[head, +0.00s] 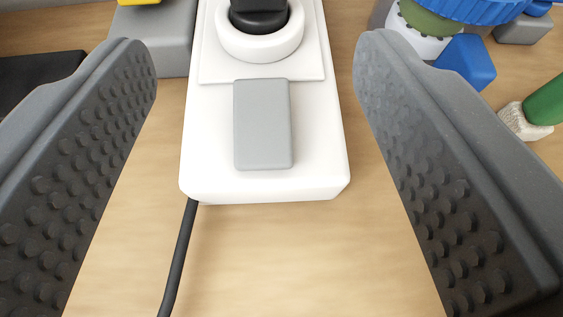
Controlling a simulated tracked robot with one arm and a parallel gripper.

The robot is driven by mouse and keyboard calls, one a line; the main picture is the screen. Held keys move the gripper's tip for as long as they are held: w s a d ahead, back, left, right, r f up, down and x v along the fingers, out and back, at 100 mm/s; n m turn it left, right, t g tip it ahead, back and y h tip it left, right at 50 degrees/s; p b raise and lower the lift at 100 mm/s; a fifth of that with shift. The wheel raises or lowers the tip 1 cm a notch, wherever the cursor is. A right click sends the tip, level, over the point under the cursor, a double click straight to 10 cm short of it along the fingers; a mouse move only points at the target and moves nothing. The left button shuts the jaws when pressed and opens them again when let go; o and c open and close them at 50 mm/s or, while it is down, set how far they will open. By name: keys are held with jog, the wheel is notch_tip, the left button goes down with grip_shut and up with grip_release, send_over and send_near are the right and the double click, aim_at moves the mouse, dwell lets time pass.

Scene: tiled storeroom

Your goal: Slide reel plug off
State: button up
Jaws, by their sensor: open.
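A white block like a power strip (320,165) lies on the wooden surface between my fingers. A black plug (260,18) sits in the round white socket ring (262,46) at the top of the picture; its upper part is cut off by the frame edge. A grey rectangular piece (263,124) lies on the white block nearer to me. My gripper (255,65) is open, with one dark studded finger on each side of the white block. Neither finger appears to touch the block or the plug. No reel can be made out.
A black cable (180,258) runs from the block's near left corner toward me. A grey block (153,38) stands behind the left finger. Blue blocks (466,62), a green cylinder (546,102) and other items crowd the right. The wood in front is clear apart from the cable.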

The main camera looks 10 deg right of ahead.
aim_at(250, 17)
jog(key=b+x, duration=0.2)
jog(key=x, duration=1.1)
jog(key=c, duration=1.1)
